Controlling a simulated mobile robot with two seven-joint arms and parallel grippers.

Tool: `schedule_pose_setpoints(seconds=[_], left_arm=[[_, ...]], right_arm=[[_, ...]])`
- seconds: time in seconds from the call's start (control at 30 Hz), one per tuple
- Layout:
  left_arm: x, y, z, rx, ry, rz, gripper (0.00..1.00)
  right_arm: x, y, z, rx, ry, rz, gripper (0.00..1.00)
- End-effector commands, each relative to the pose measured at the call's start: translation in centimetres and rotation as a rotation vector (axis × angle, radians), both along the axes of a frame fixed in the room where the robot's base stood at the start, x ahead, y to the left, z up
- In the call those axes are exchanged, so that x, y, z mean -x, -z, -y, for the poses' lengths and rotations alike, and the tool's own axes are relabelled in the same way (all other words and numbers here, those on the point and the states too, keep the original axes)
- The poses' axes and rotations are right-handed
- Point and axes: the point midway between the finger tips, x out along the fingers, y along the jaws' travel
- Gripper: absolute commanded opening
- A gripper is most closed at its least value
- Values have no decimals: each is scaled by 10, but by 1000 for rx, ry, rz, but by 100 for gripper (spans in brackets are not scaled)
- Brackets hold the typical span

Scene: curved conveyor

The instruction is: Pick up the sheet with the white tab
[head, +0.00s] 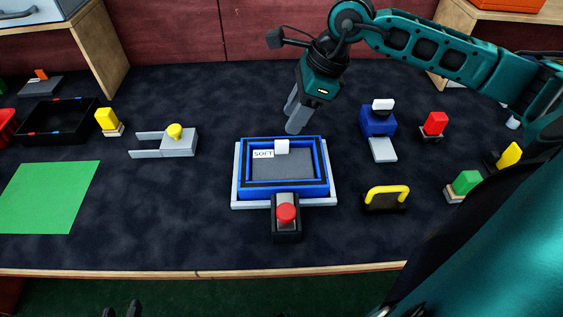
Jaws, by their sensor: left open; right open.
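The dark grey sheet (280,170) lies inside a blue frame (322,190) on a light grey base, in the middle of the table. Its white tab (281,147) stands up at the back edge, beside a label reading "SOFT". My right gripper (294,116) is open and empty, pointing down just behind the blue frame, above and slightly right of the tab. It appears apart from the tab. My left gripper (121,310) is open; only its fingertips show at the bottom edge, in front of the table.
A black block with a red button (286,213) stands at the frame's front edge. A yellow-handled block (385,199) is to the right. A blue block with a white top (378,122) is behind right. A grey fork-like piece (178,143) and green mat (48,197) lie left.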

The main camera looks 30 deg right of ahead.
Motion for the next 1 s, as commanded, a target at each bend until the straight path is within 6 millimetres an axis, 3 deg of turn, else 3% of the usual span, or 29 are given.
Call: schedule_pose_setpoints(seconds=[0.5,0.77,1.0], left_arm=[[-2,0,1,7,-5,3,43],[-4,-1,1,7,-5,6,43],[-4,-1,1,6,-6,7,43]], right_arm=[[-12,54,-17,-4,-1,0,40],[-13,58,-18,-2,0,0,40],[-13,58,-18,-2,0,0,20]])
